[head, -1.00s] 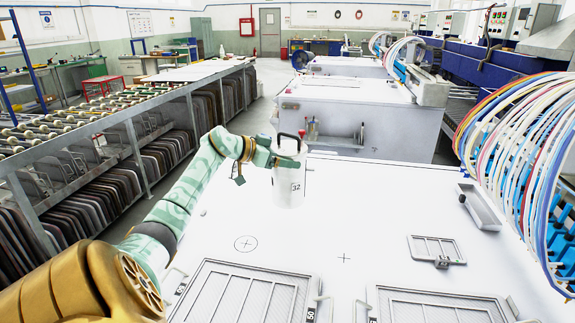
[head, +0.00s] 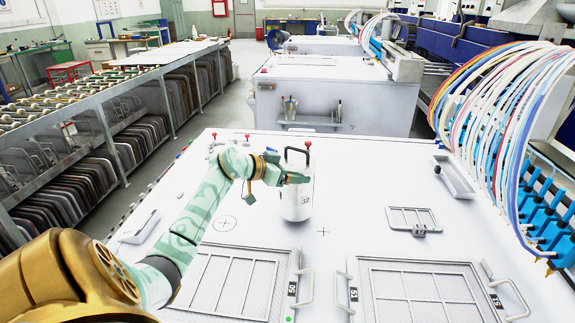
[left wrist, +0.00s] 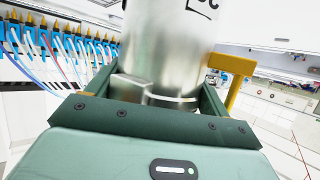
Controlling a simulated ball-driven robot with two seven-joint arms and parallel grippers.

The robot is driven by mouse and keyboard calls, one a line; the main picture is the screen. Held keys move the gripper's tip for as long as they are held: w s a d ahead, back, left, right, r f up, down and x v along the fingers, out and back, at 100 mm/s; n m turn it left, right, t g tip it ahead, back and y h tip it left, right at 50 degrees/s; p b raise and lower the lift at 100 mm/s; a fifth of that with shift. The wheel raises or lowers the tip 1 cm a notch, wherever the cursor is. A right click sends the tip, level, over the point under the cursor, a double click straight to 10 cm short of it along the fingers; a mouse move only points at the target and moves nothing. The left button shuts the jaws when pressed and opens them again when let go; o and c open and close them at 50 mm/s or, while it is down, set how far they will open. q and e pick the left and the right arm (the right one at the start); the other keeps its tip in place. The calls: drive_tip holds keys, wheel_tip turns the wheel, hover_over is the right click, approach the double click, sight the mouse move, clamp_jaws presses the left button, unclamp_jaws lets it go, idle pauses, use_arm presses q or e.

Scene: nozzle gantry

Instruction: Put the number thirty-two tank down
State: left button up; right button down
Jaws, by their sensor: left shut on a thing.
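The tank (head: 298,204) is a pale metal cylinder with a black handle and a red knob on top; its number label is only partly readable now. It stands upright over the white cabinet top (head: 290,234), between a circled cross mark (head: 224,223) and a plain cross mark (head: 323,231). My left gripper (head: 291,178) is shut around its upper body. The left wrist view shows the tank (left wrist: 165,50) between the jaws. I cannot tell whether the tank's base touches the top. My right gripper is not in view.
Two framed mesh hatches (head: 238,283) (head: 415,290) with handles lie along the front. A small hatch (head: 413,219) and a shallow metal tray (head: 454,177) are at the right. Coloured hoses (head: 505,110) arch beyond the right edge. Red-topped valves (head: 246,140) stand at the back edge.

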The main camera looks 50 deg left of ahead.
use_arm(q)
drive_tip(key=shift+a+f, duration=0.15)
drive_tip(key=shift+f, duration=0.7)
drive_tip(key=o, duration=2)
drive_tip(key=shift+s+f, duration=0.1)
drive_tip(key=shift+f, duration=0.05)
